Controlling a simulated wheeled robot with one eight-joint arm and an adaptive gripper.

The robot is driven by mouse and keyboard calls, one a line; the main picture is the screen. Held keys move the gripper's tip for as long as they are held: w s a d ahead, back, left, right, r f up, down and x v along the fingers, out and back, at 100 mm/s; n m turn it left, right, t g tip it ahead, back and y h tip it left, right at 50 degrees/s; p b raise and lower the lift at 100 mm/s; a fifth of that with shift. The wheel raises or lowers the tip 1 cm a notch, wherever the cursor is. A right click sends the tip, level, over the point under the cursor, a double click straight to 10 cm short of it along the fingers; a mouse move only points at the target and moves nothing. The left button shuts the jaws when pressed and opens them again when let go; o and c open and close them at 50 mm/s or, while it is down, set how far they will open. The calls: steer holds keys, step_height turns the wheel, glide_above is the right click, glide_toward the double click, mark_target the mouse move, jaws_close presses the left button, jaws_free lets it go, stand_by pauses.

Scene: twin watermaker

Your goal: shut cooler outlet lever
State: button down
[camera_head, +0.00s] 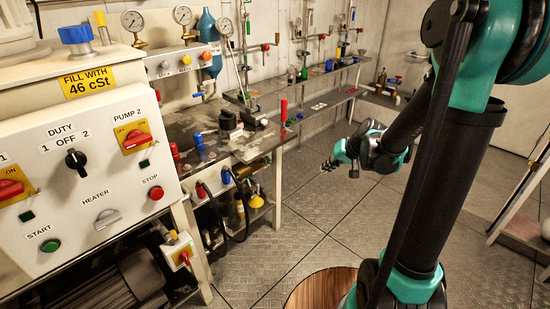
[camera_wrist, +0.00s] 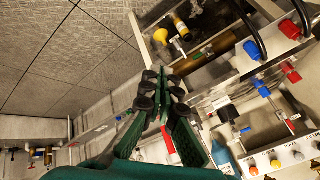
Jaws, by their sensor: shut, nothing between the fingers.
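No lever is readably marked as the cooler outlet, so I cannot tell which one it is. Small red-handled levers (camera_head: 265,47) sit on pipes on the back wall in the head view. My gripper (camera_head: 335,164) hangs over open floor in the middle of the head view, right of the long bench and apart from everything. In the wrist view my gripper (camera_wrist: 164,88) has its dark fingertips together, with nothing between them. The green fingers hide part of the bench behind.
A white control panel (camera_head: 90,165) with knobs and buttons fills the left. The long bench (camera_head: 255,145) carries bottles and fittings and has a lower shelf with a yellow funnel (camera_head: 256,201). A wooden round top (camera_head: 315,288) stands at the bottom. The metal floor (camera_head: 310,220) between is clear.

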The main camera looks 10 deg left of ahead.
mark_target(268, 160)
steer(key=w+a+f+t+y, duration=0.1)
steer(key=w+a+f+y, duration=0.2)
steer(key=w, duration=0.6)
steer(key=w+a+f+y, duration=0.15)
steer(key=w+a, duration=0.35)
steer(key=w, duration=0.5)
steer(key=w+a+f+t+y, duration=0.25)
steer(key=w+f+y, duration=0.25)
steer(key=w+f, duration=0.55)
steer(key=w+a+f, duration=0.1)
steer(key=a+f, duration=0.2)
steer(key=a, duration=0.8)
steer(key=shift+a+f+g, duration=0.15)
steer(key=shift+a+g, duration=0.25)
steer(key=shift+g, duration=0.05)
steer(key=shift+a, duration=0.1)
steer(key=shift+s+n, duration=0.1)
steer(key=shift+n, duration=0.2)
